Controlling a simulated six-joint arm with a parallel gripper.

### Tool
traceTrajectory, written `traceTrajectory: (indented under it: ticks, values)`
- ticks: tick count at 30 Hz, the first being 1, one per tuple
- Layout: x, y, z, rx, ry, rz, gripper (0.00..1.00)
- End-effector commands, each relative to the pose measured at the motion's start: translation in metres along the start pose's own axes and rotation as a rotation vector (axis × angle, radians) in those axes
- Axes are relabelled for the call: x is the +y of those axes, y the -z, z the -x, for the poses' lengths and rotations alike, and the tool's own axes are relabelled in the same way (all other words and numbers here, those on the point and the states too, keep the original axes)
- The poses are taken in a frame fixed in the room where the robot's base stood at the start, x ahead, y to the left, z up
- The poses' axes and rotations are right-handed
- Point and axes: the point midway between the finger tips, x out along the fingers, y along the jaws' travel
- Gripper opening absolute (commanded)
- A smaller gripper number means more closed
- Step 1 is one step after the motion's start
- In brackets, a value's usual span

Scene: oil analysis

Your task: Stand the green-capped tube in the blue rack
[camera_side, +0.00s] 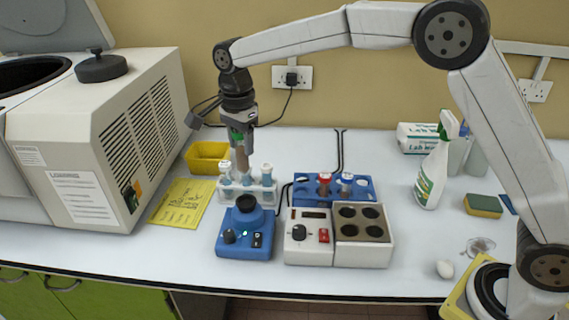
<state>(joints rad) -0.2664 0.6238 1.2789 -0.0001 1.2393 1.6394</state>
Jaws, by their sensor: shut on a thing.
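My gripper (238,127) is shut on the green-capped tube (241,157), near its cap. The tube hangs upright with brownish contents. Its lower end is over or behind the white rack (262,196); I cannot tell whether it is inside the rack. The blue rack (364,198) stands to the right on the bench.
Blue-capped tubes (267,173) stand in the white rack. In front are a blue mixer (244,233) and a heating block (363,254). A centrifuge (105,140) and yellow bin (207,157) are left. A spray bottle (433,172) stands right.

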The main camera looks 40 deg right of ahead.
Motion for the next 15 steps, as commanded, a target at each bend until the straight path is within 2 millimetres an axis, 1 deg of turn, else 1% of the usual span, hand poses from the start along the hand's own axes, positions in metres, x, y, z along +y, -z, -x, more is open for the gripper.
traceTrajectory:
  ticks: [5,8,15]
  values:
    - [0.004,0.020,-0.006,0.000,0.000,-0.004,0.00]
    - [0.009,0.039,-0.012,0.000,-0.001,-0.006,0.00]
    - [0.032,0.097,-0.033,0.000,-0.002,-0.006,0.00]
